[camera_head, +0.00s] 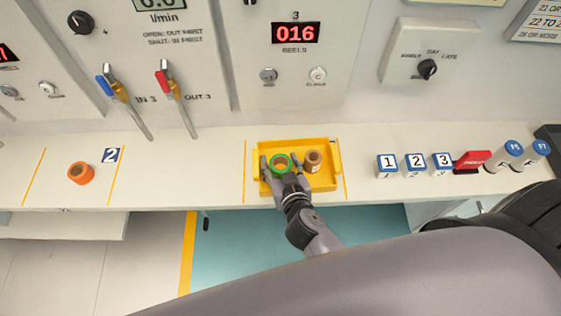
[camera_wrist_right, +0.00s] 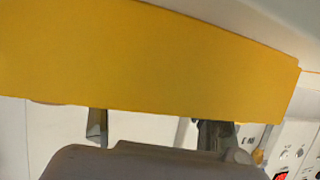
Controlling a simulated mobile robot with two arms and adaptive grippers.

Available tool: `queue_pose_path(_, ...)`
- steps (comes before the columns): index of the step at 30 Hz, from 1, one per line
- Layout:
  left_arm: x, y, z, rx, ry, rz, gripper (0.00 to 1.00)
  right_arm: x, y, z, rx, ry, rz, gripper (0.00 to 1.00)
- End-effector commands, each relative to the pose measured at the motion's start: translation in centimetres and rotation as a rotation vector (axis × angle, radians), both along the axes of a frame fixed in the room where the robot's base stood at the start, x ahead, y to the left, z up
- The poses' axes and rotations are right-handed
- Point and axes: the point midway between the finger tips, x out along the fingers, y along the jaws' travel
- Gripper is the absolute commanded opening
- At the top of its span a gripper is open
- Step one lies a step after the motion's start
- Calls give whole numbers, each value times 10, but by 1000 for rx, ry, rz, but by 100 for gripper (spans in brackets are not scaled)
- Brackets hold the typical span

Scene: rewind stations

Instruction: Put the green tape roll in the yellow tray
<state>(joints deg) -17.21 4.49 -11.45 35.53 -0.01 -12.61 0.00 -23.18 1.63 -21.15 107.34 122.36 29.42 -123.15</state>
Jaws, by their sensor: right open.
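The green tape roll (camera_head: 281,162) is over the left part of the yellow tray (camera_head: 322,183), within its rim in the head view. A brown roll (camera_head: 313,161) stands to its right in the same tray. My right gripper (camera_head: 281,168) reaches over the tray's front edge, with its open fingers on either side of the green roll. I cannot tell whether the roll rests on the tray floor or whether a finger touches it. In the right wrist view, a broad yellow surface (camera_wrist_right: 140,60) fills the top and the fingers (camera_wrist_right: 155,132) are partly visible; no roll shows there.
An orange roll (camera_head: 81,173) stands on the white shelf (camera_head: 205,165) at the left, near the number 2 label. Numbered blocks (camera_head: 415,165) and a red item (camera_head: 472,160) stand to the right. Valve levers (camera_head: 178,98) project behind.

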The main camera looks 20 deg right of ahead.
Motion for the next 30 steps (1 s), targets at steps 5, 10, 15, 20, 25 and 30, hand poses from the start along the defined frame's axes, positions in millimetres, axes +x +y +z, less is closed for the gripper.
queue_pose_path(5, 0, 1, 0, 1, 0, 0, 43, -12, 0, 7, -1, 1, 2, 56)
queue_pose_path(10, 0, 2, 0, 2, 0, 0, 43, -45, 3, 20, -1, 3, 3, 56)
queue_pose_path(15, 0, 2, -3, 2, 1, 0, 43, -78, 5, 33, 1, 3, 2, 56)
queue_pose_path(20, 0, 2, -5, 2, 1, 0, 43, -100, 7, 43, 1, 2, 2, 56)
queue_pose_path(25, 0, 2, -5, 2, 0, 0, 43, -110, 7, 48, 1, 1, 0, 56)
queue_pose_path(30, 0, 2, -5, 2, 0, -1, 43, -111, 7, 49, 1, 0, 0, 56)
